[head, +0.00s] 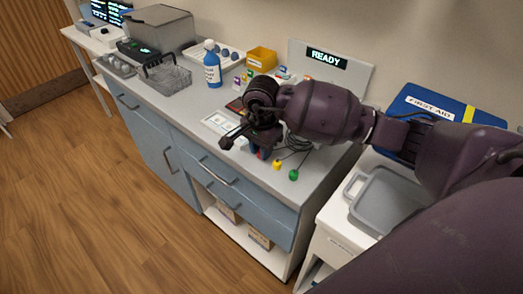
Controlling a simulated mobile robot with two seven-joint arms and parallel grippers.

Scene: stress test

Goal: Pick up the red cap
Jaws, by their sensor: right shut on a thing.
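My right gripper (258,143) points down over the front of the counter, its arm coming in from the right. It is shut on the red cap (264,155); only a small red patch shows below the fingers, beside something blue. The grip itself is mostly hidden by the wrist. A yellow cap (276,165) and a green cap (294,175) lie just to the right, near the counter's front edge. My left gripper is not in view.
Dark cables (296,141) lie behind the caps. A white tray (221,122) is left of the gripper. A blue bottle (212,69), a yellow bin (261,58) and a READY display panel (345,75) stand behind. A grey tray (385,203) sits on the right cart.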

